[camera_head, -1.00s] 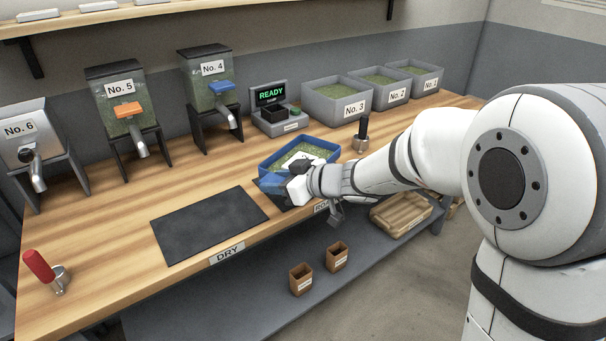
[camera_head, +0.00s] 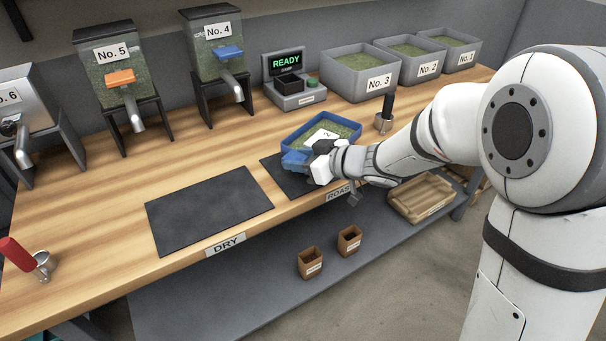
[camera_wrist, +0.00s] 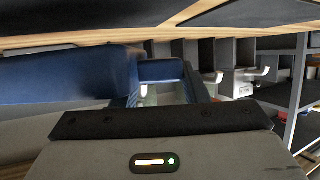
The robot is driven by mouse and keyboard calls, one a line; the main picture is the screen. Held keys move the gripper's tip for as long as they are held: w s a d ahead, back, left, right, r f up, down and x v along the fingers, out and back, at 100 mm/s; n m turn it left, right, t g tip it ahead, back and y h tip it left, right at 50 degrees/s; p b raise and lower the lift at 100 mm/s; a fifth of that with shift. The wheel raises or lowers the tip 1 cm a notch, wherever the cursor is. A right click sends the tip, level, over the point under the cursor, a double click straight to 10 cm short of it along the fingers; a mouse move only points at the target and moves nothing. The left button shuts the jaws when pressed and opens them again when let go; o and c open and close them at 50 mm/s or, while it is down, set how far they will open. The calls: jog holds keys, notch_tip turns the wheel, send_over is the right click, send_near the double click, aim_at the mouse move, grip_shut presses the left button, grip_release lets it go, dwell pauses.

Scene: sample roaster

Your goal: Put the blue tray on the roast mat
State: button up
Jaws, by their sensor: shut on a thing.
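The blue tray (camera_head: 348,122) holds green beans and a white card that seems to read 2. My gripper (camera_head: 304,160) is shut on the tray's near-left side. The black roast mat (camera_head: 272,168) lies at the bench's front edge behind the "ROAST" label, partly hidden by the tray and my gripper. The tray is over or just behind the mat; I cannot tell whether it touches the bench. In the wrist view the blue tray (camera_wrist: 60,78) fills the left, close to my gripper's dark front edge.
The dry mat (camera_head: 208,208) lies empty to the left. A dark-handled tool (camera_head: 384,118) stands right of the tray. A scale reading READY (camera_head: 292,92) and grey bins (camera_head: 360,75) stand behind. Bare wood lies left of the tray. Brown cups and a wooden tray (camera_head: 422,198) are on the lower shelf.

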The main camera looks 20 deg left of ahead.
aim_at(299, 184)
notch_tip(299, 184, down, 4)
jog(key=shift+s+a+r+b, duration=0.1)
jog(key=shift+s+b, duration=0.05)
jog(key=shift+b, duration=0.45)
jog(key=shift+r, duration=0.1)
jog(key=o, duration=1.2)
jog(key=shift+r, duration=0.1)
jog(key=p+v, duration=0.2)
jog(key=v, duration=1)
